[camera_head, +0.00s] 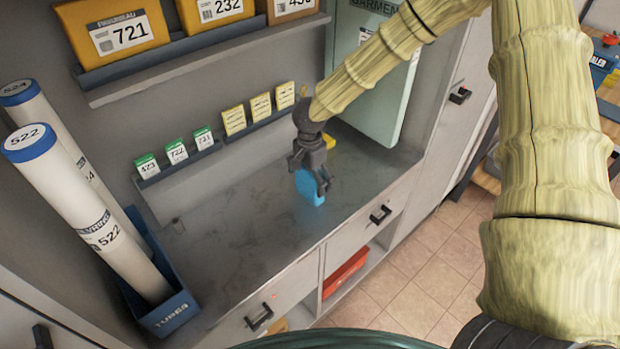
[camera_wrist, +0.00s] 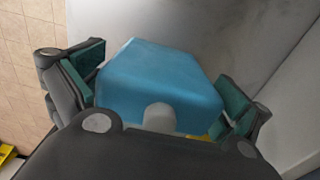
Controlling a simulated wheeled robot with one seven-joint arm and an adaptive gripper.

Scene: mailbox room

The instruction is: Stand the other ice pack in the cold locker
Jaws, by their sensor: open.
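A blue ice pack (camera_head: 309,187) stands on the grey counter (camera_head: 240,235), below my gripper (camera_head: 312,172). In the wrist view the ice pack (camera_wrist: 160,85) fills the space between the two green-padded fingers of my gripper (camera_wrist: 160,90). A small gap shows at the right finger; whether the left pad touches it I cannot tell. The gripper is open around the pack. A bit of yellow shows behind the pack in both views. I cannot identify a cold locker in these frames.
Small labelled packets (camera_head: 177,151) stand on a wall rail behind the counter. Tall white tubes (camera_head: 85,215) stand in a blue bin (camera_head: 165,312) at the left. The counter left of the pack is clear.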

